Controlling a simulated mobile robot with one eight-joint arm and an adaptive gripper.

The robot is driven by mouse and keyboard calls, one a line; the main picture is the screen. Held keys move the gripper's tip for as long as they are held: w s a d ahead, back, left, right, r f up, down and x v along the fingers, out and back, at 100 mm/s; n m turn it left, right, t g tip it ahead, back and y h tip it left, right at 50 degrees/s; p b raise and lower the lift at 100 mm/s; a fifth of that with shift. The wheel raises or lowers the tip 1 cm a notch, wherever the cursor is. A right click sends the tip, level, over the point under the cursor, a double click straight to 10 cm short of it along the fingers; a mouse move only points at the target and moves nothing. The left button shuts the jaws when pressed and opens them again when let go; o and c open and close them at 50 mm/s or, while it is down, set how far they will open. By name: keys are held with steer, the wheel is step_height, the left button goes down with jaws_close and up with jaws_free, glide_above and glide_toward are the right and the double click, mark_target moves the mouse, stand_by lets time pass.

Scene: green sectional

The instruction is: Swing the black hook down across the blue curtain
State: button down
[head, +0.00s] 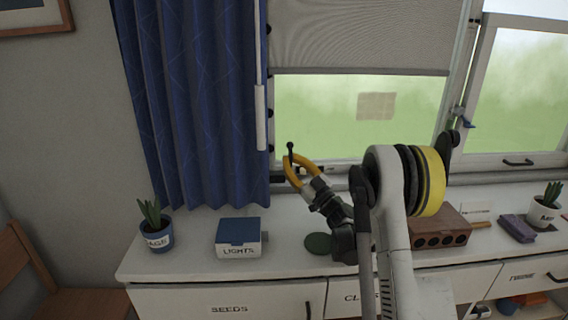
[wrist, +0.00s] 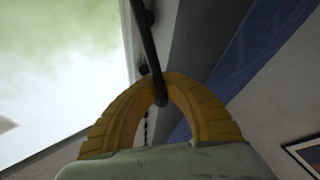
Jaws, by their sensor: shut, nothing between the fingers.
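The black hook (head: 290,149) is a thin dark bar at the right edge of the blue curtain (head: 190,100), beside the window. In the head view it stands upright with a small round end on top. My gripper (head: 289,164) has yellow fingers that meet at the tips in a loop, right at the hook. In the wrist view the hook (wrist: 147,40) comes down from the top to the tips of my gripper (wrist: 160,84), overlapping them; contact is unclear. The fingers are shut with nothing held between them. The curtain (wrist: 250,50) hangs at right in the wrist view.
A white counter (head: 185,270) runs below the window. A potted plant (head: 157,235), a blue-lidded box (head: 238,238), a green disc (head: 318,243) and a brown block with holes (head: 440,230) stand on it. A white wand (head: 260,117) hangs beside the curtain.

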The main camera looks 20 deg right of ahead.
steer(key=shift+d, duration=0.35)
steer(key=c, duration=1.5)
jaws_free()
steer(key=shift+s+d, duration=0.1)
steer(key=shift+d, duration=0.25)
steer(key=shift+a, duration=0.3)
steer(key=s+d, duration=0.1)
steer(key=s, duration=0.4)
steer(key=s+d+f, duration=0.1)
steer(key=s+d, duration=0.1)
steer(key=s, duration=0.3)
steer(key=s+d+f, duration=0.1)
steer(key=s+d, duration=0.1)
steer(key=s, duration=0.3)
steer(key=shift+s+d+f, duration=0.1)
steer(key=shift+s+d, duration=0.15)
steer(key=shift+s, duration=0.05)
steer(key=shift+c, duration=0.4)
